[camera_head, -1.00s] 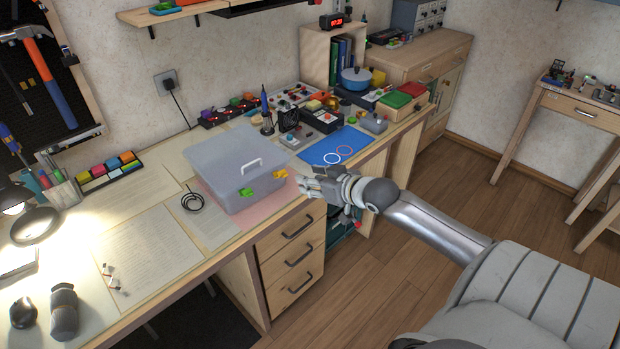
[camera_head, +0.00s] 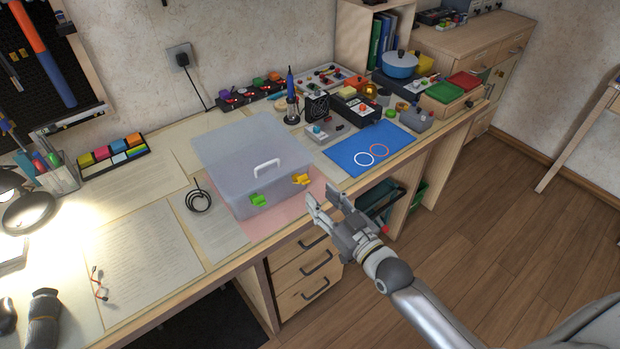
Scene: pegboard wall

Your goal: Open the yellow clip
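The yellow clip (camera_head: 302,179) is on the front of a translucent grey lidded box (camera_head: 222,158), near its right corner. A green clip (camera_head: 258,200) is on the same front side, further left. The lid looks closed, with a white handle (camera_head: 267,168) on it. I cannot tell whether the yellow clip is fastened. My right gripper (camera_head: 323,198) is just to the right of and below the yellow clip in the picture, by the desk's front edge. Its fingers are apart with nothing between them, and it seems clear of the clip. My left gripper is not in view.
The box stands on a pink mat (camera_head: 280,212). A black cable coil (camera_head: 198,200) lies to its left. A blue mat (camera_head: 368,150) with two rings lies to its right. Tools and small devices crowd the desk behind. Drawers (camera_head: 300,265) are below the front edge.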

